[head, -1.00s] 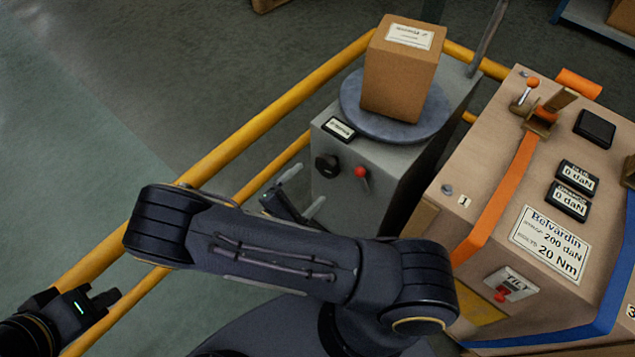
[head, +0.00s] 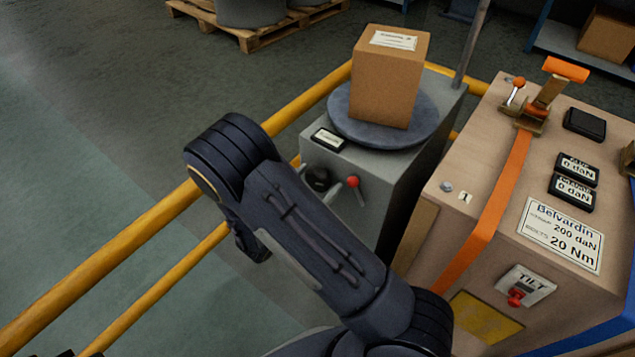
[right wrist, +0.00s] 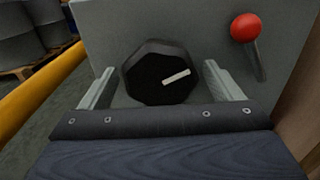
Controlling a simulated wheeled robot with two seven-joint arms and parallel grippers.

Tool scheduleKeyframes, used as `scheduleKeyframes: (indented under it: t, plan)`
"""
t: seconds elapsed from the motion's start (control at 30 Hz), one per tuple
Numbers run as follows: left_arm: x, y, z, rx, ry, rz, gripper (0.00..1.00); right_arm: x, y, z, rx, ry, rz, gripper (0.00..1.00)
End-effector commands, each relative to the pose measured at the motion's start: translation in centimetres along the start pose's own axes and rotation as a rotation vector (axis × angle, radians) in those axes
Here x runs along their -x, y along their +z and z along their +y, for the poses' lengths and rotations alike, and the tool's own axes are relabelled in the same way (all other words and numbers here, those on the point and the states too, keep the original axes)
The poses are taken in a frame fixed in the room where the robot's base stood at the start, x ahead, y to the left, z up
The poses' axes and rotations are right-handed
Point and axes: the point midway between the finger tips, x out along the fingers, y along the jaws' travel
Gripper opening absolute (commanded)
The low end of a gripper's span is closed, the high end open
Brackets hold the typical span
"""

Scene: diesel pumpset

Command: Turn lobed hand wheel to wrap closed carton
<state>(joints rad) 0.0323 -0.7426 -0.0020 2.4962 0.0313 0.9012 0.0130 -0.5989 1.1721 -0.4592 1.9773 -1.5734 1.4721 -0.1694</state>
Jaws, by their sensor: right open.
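The lobed hand wheel (right wrist: 150,78) is black with a pale bar mark and sits on the front of the grey wrapping stand. In the head view it shows as a dark knob (head: 318,178), partly covered by my right arm. My right gripper (right wrist: 160,70) is open, with one finger on each side of the wheel; I cannot tell whether they touch it. In the head view that gripper is mostly hidden behind my arm. The closed brown carton (head: 382,88) stands upright on the round grey turntable (head: 343,122). Only a dark sliver, perhaps my left gripper, shows at the bottom left edge.
A red-knobbed lever (head: 354,183) is right of the wheel, also in the right wrist view (right wrist: 245,28). Yellow rails (head: 150,235) run along the left. A beige cabinet (head: 430,240) with an orange strap (head: 490,205) stands close on the right. Open floor lies at left.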

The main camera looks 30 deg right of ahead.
Motion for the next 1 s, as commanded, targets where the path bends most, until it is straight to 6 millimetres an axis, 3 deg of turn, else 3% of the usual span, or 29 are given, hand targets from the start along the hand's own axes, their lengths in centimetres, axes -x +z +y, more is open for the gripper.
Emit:
scheduleKeyframes:
  t: [0.33, 0.67, 1.0]
  plan:
    - [-0.10, 0.05, -0.04, 0.000, 0.000, 0.000, 0.00, -0.58, 0.01, -0.04, 0.000, 0.000, 0.000, 0.86]
    - [-0.10, 0.06, -0.04, 0.000, 0.000, 0.000, 0.00, -0.55, 0.00, -0.03, 0.000, 0.000, 0.000, 0.42]
    - [-0.31, 0.16, -0.14, 0.000, 0.000, 0.000, 0.00, -0.52, -0.07, 0.00, -0.051, 0.000, 0.000, 0.42]
